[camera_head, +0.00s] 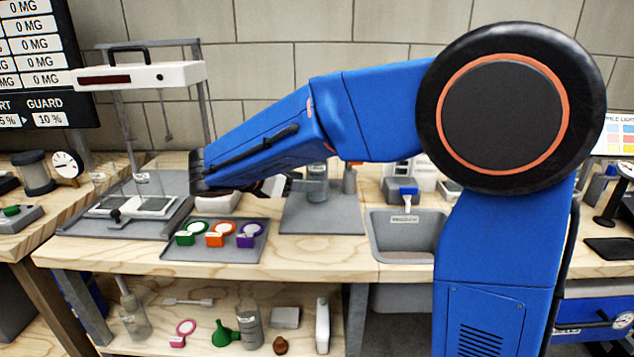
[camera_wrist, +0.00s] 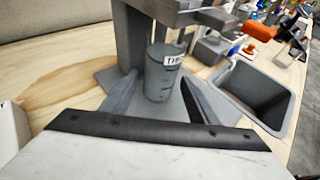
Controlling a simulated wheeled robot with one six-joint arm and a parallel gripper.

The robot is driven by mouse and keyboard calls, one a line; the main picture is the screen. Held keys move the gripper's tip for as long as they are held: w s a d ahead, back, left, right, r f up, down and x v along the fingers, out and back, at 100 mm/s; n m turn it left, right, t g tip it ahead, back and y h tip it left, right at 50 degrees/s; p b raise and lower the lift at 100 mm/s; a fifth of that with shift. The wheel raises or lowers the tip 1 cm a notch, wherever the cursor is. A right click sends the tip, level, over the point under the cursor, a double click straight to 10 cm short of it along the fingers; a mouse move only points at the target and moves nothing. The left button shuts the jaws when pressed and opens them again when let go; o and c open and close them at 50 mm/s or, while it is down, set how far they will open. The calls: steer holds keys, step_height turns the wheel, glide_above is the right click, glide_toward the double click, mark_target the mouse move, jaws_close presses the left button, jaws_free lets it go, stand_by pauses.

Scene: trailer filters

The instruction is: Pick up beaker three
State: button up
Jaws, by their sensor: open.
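My gripper (camera_wrist: 158,98) is open, with one finger on each side of the beaker's lower part in the wrist view. I cannot tell whether either finger touches it. In the head view the beaker (camera_head: 317,184) stands on the grey stand base (camera_head: 318,217); my gripper is mostly hidden behind my blue arm there.
A grey sink (camera_head: 408,238) lies right of the stand. A tray (camera_head: 215,248) with green, orange and purple items is in front at left. A balance-like frame (camera_head: 140,77) stands further left. The lower shelf holds a flask (camera_head: 134,318), a bottle (camera_head: 249,328) and a green funnel (camera_head: 224,334).

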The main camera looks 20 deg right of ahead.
mark_target(310, 178)
steer(key=shift+x, duration=2.65)
steer(key=shift+r, duration=0.1)
steer(key=c, duration=1)
steer(key=shift+c, duration=0.2)
steer(key=shift+r, duration=0.3)
